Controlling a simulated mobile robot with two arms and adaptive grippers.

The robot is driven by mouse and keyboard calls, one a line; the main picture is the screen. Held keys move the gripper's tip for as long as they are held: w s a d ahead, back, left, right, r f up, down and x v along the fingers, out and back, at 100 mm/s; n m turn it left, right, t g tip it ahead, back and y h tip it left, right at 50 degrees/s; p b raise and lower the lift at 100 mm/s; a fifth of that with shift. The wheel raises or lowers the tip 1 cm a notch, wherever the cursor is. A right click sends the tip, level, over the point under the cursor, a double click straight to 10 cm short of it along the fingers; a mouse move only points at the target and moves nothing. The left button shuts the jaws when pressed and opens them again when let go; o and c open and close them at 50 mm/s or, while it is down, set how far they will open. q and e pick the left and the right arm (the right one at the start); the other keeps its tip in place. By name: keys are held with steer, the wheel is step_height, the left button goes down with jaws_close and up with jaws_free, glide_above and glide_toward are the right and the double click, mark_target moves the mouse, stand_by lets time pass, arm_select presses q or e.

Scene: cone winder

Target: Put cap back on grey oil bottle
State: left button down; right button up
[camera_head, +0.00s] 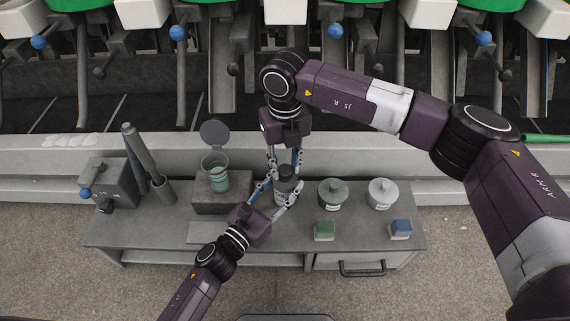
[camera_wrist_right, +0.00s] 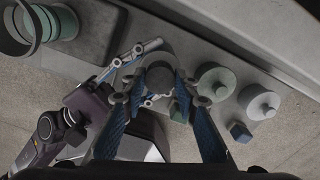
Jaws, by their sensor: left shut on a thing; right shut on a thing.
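The grey oil bottle (camera_head: 282,197) stands upright on the bench, mostly hidden behind both grippers. My left gripper (camera_head: 283,193) is shut around its body from the front left. A dark grey cap (camera_head: 287,171) shows at the top of the bottle. My right gripper (camera_head: 287,166) comes from behind and is shut on the cap. In the right wrist view the cap (camera_wrist_right: 159,76) sits between the fingertips of my right gripper (camera_wrist_right: 160,72), above the bottle. I cannot tell whether the cap is fully seated.
A green lidded pot (camera_head: 332,196) and a grey lidded pot (camera_head: 382,194) stand right of the bottle. A green block (camera_head: 324,231) and a blue block (camera_head: 400,229) lie in front. An open-lidded green container (camera_head: 216,177) stands left. The winder is behind the bench (camera_head: 270,241).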

steer(key=m, duration=2.1)
steer(key=shift+m, duration=0.4)
steer(key=shift+s+a+m, duration=0.1)
steer(key=shift+m, duration=0.8)
steer(key=shift+a+m, duration=0.35)
steer(key=shift+m, duration=0.75)
steer(key=shift+d+m, duration=0.2)
steer(key=shift+m, duration=0.4)
steer(key=shift+d+m, duration=0.25)
steer(key=shift+m, duration=0.05)
